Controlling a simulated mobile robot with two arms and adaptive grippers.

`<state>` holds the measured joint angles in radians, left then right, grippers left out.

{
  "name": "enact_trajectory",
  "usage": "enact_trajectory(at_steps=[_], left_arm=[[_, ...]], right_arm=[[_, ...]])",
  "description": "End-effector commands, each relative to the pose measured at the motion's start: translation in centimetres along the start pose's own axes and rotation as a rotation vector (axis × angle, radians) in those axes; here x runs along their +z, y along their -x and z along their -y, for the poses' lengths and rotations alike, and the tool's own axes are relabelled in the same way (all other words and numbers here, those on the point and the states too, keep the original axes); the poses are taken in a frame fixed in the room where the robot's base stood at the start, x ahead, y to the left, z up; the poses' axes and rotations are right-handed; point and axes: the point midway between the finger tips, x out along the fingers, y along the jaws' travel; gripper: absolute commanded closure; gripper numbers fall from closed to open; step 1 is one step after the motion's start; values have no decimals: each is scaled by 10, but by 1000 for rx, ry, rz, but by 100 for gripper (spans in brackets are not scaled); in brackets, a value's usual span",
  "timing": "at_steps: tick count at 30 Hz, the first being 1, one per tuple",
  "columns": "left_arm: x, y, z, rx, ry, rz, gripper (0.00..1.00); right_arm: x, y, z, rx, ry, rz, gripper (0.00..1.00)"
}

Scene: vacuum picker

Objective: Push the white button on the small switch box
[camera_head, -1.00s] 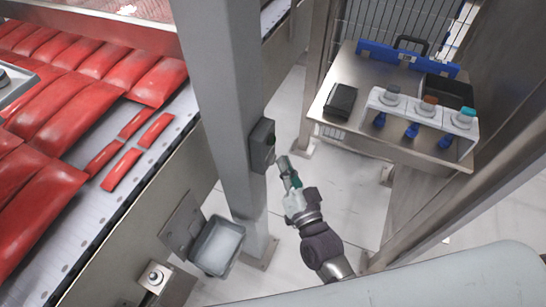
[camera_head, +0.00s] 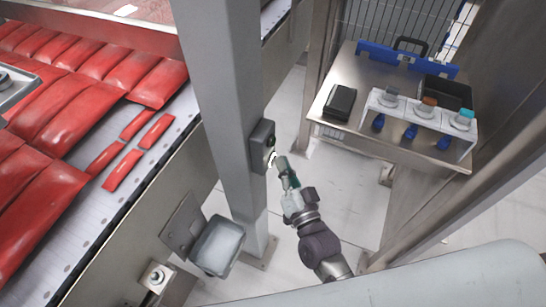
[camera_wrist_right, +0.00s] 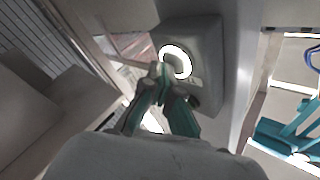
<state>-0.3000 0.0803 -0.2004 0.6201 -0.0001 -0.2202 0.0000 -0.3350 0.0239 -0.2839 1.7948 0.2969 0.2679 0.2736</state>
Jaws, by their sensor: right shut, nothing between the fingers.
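The small dark grey switch box (camera_head: 261,143) is fixed to the side of the grey column. In the right wrist view the switch box (camera_wrist_right: 207,55) fills the upper middle. Its white button (camera_wrist_right: 177,56) shows as a bright glowing ring, and in the head view the white button (camera_head: 271,158) is a small bright spot on the box's lower part. My right gripper (camera_head: 281,162) is shut and empty. In the wrist view my right gripper's tips (camera_wrist_right: 159,73) overlap the button's lower left edge. I cannot tell whether they touch it. My left gripper is not in view.
The grey column (camera_head: 232,100) stands beside a conveyor (camera_head: 85,215) carrying several red packs. A grey bin (camera_head: 217,246) is low at the column's left. A steel table (camera_head: 345,68) with bottles and a black box stands at the right. Floor shows between column and table.

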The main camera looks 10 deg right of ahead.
Motion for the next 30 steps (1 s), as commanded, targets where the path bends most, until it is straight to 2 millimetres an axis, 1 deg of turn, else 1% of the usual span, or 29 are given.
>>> enact_trajectory(at_steps=[11,24,30], left_arm=[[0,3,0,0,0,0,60],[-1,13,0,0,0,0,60],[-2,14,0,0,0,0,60]], right_arm=[[-3,5,-4,1,1,2,100],[-25,35,-26,2,2,2,100],[-31,43,-31,1,0,0,100]])
